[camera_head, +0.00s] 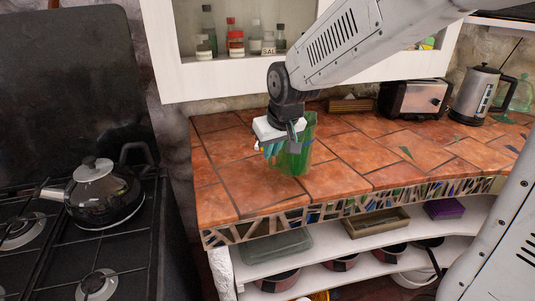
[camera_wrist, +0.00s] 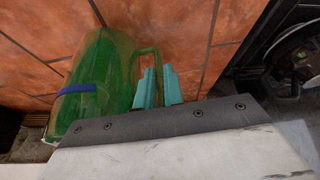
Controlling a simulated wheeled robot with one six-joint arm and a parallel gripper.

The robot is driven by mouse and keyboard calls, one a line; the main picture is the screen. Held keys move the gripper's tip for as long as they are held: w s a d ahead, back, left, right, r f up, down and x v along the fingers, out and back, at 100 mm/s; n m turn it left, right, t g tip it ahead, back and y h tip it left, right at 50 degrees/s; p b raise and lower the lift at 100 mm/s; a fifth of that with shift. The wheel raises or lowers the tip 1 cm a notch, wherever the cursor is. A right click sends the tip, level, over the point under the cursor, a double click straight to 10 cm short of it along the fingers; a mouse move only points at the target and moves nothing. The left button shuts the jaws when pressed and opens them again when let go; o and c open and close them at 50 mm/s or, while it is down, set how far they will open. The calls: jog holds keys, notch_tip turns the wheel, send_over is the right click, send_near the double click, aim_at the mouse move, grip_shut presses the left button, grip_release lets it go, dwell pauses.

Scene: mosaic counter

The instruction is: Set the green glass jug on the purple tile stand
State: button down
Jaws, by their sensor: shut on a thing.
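The green glass jug (camera_head: 297,152) is upright over the terracotta counter, near its front left part; I cannot tell whether its base touches the tiles. My gripper (camera_head: 272,148) is at its left side, with teal fingers shut on its handle. In the wrist view the jug (camera_wrist: 105,75) fills the left, with a blue band on it, and its handle meets the fingers of my gripper (camera_wrist: 159,88). A purple block (camera_head: 444,208), which looks like the purple tile stand, sits on the white shelf below the counter at the right; its top looks bare.
The mosaic counter edge (camera_head: 350,205) overhangs the shelf. A wooden tray (camera_head: 362,222) and a grey-green dish (camera_head: 275,246) lie left of the purple block. A toaster (camera_head: 413,99) and a kettle (camera_head: 474,95) stand at the back right.

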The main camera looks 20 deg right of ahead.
jog(key=shift+w+d+f, duration=0.1)
jog(key=shift+w+f, duration=1.8)
jog(key=shift+w, duration=0.2)
jog(key=shift+f, duration=0.1)
jog(key=c, duration=1.5)
grip_release()
jog(key=shift+f, duration=0.1)
jog(key=v, duration=1.2)
jog(key=shift+s+r, duration=0.15)
jog(key=shift+r, duration=0.05)
